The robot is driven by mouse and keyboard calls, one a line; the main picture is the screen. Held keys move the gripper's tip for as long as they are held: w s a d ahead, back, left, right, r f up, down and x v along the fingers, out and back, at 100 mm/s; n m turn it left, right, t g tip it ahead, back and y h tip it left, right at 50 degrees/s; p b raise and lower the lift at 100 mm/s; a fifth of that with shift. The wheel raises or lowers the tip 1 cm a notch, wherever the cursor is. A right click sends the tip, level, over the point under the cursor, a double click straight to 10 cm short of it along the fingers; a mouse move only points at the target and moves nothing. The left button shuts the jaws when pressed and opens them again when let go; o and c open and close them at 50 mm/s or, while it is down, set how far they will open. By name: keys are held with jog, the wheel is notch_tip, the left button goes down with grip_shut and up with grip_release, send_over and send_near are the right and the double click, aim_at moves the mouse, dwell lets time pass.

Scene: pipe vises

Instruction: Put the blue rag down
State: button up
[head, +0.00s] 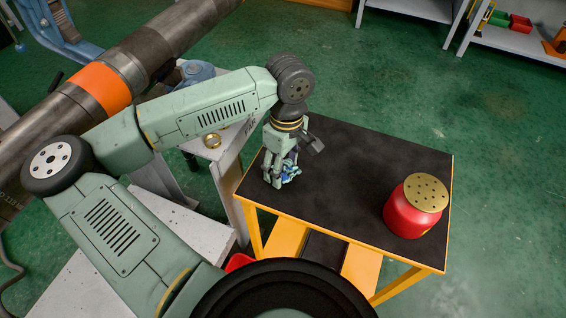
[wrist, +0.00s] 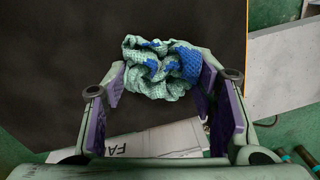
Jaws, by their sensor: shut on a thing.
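The blue rag (wrist: 160,68) is a crumpled cloth in light teal and darker blue. In the wrist view it sits between the fingers of my gripper (wrist: 160,85). In the head view the rag (head: 291,172) shows as a small blue patch at the fingertips of my gripper (head: 284,176). My gripper points down over the left end of the black-topped table (head: 350,165) and is shut on the rag. I cannot tell whether the rag touches the tabletop.
A red canister (head: 403,217) with a perforated brass-coloured lid stands at the table's right side. The middle of the tabletop is clear. A large pipe (head: 140,62) with an orange band lies behind my arm.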

jog(key=shift+f+b, duration=0.3)
jog(key=shift+b, duration=0.2)
jog(key=shift+s+f+b, duration=0.15)
jog(key=shift+f+b, duration=0.1)
jog(key=shift+b, duration=0.15)
jog(key=shift+f, duration=0.1)
jog(key=shift+c, duration=0.3)
jog(key=o, duration=1.3)
